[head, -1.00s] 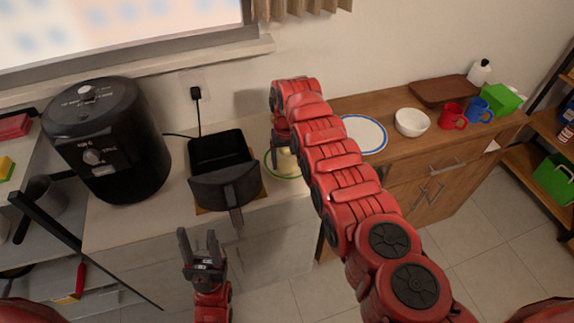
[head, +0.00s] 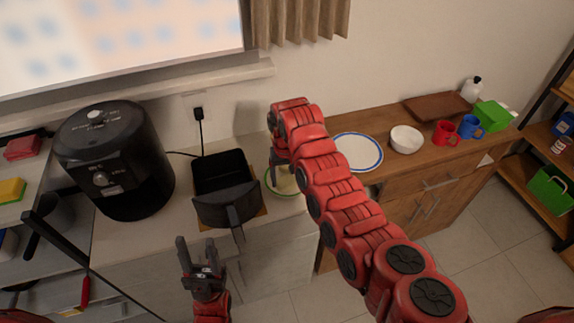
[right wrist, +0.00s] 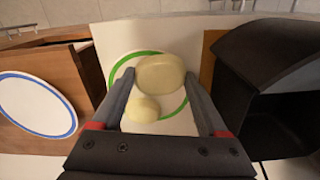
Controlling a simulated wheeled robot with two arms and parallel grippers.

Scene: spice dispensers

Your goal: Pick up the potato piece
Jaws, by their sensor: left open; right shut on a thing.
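Two pale yellow potato pieces lie over a white plate with a green rim (right wrist: 174,113) in the right wrist view. The larger potato piece (right wrist: 160,72) is between the fingertips of my right gripper (right wrist: 158,78), which is shut on it. The smaller potato piece (right wrist: 142,108) is nearer the palm, between the fingers. I cannot tell whether the held piece is lifted. In the head view, my right gripper (head: 280,178) points down over the green-rimmed plate (head: 268,187), and my arm hides much of it. My left gripper (head: 197,243) is open and empty in front of the counter.
A black air fryer (head: 115,160) stands at left on the counter. Its black drawer (head: 226,205) sits beside the green-rimmed plate. A blue-rimmed plate (head: 357,153), a white bowl (head: 406,139), mugs and a green box (head: 492,115) stand on the wooden cabinet at right.

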